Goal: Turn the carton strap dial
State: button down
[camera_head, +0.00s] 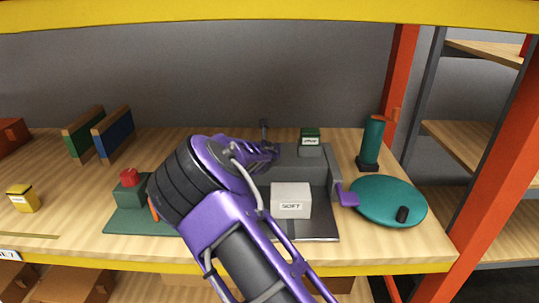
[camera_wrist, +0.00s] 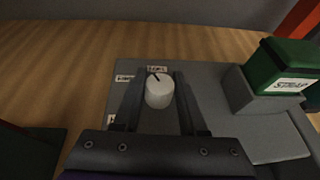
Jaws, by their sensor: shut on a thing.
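The dial is a pale round knob (camera_wrist: 159,92) on the grey panel of the strapping machine (camera_wrist: 225,128), seen in the wrist view. A dark pointer line on its top points up and slightly left. Small white labels (camera_wrist: 156,69) stand behind and left of the knob; their words are too small to read surely. My gripper (camera_wrist: 160,88) has one finger on each side of the knob and is shut on it. In the head view the machine (camera_head: 305,158) stands mid-shelf, and my gripper (camera_head: 266,152) reaches its left part; my arm hides the dial there.
A green block labelled STRAP (camera_wrist: 290,68) stands right of the dial. A white carton (camera_head: 291,200) sits on the machine's front, with a purple lever (camera_head: 347,198) at its right. A teal disc (camera_head: 385,201) and teal bottle (camera_head: 373,138) stand right; a red button box (camera_head: 130,188) stands left.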

jog(key=m+g+h, duration=0.1)
jog(key=m+h, duration=0.2)
jog(key=shift+a+h+p, duration=0.1)
jog(key=shift+h+p, duration=0.25)
jog(key=shift+h, duration=0.05)
jog(key=shift+m+g+h, duration=0.7)
jog(key=shift+m+h, duration=0.5)
jog(key=shift+m, duration=0.2)
jog(key=shift+p, duration=0.3)
jog(key=shift+c, duration=2.2)
grip_release()
jog(key=shift+s, duration=0.1)
jog(key=p+v, duration=0.1)
jog(key=v, duration=1.6)
jog(key=shift+a+p, duration=0.25)
jog(key=shift+p, duration=0.1)
jog(key=shift+f, duration=0.1)
